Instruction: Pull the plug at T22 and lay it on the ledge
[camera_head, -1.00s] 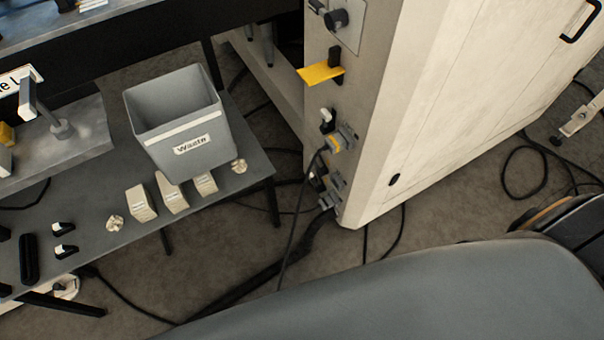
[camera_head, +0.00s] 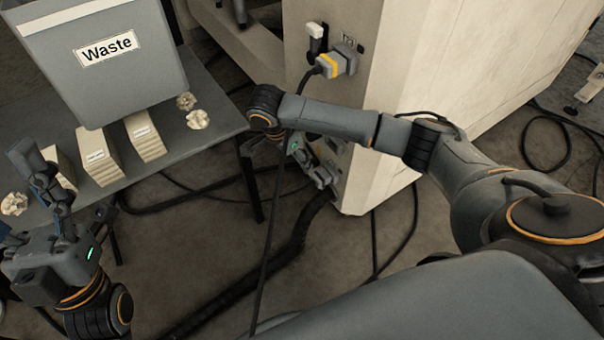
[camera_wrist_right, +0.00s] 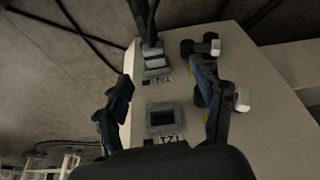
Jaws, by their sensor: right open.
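My right gripper (camera_wrist_right: 163,76) is open in the right wrist view, its fingers apart in front of the cabinet face. A grey plug (camera_wrist_right: 153,58) with a dark cable sits in a socket just beyond the fingertips; its label is unreadable. Nearer is an empty dark socket (camera_wrist_right: 162,118) with a label that I cannot read surely. In the head view my right gripper (camera_head: 312,165) is low at the cabinet side, partly hidden by my forearm. A yellow-banded grey plug (camera_head: 337,62) sits higher up. My left gripper (camera_head: 62,190) is beside the table, its jaw gap unclear. The ledge is not identifiable.
The cabinet (camera_head: 400,70) fills the right. Black cables (camera_head: 292,240) hang to the floor.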

